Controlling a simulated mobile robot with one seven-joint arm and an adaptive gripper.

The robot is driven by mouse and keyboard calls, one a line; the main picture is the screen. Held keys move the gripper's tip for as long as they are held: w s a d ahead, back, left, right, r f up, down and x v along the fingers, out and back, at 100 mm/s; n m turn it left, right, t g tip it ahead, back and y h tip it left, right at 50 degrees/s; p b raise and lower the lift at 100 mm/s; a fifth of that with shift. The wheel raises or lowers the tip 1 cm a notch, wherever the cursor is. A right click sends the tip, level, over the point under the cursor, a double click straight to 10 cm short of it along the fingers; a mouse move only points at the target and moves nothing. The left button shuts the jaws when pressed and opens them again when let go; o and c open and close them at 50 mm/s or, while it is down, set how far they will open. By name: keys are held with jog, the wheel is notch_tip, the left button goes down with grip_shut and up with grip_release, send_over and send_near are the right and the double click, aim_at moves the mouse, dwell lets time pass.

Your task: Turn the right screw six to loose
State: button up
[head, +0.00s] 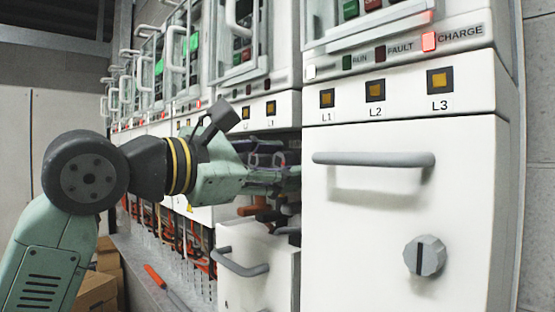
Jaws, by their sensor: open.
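My gripper (283,178) is at the end of my green arm, which reaches in from the left. Its fingers point right into the opened bay of the cabinet row, above a lowered white front panel (262,262). The fingertips are close to or partly behind the edge of the nearest cabinet, so what lies between them is hidden. The jaws are open. Orange-brown and dark parts (258,209) show inside the bay just below the gripper. I cannot make out any screw in this view, nor whether the gripper touches one.
The nearest white cabinet (400,225) has a grey bar handle (374,160) and a grey knob (425,256); its red CHARGE lamp (429,41) is lit. A screwdriver-like tool with an orange handle (155,276) lies on the ledge. Cardboard boxes (98,285) stand at lower left.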

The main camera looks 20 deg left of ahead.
grip_shut()
dwell(0.5)
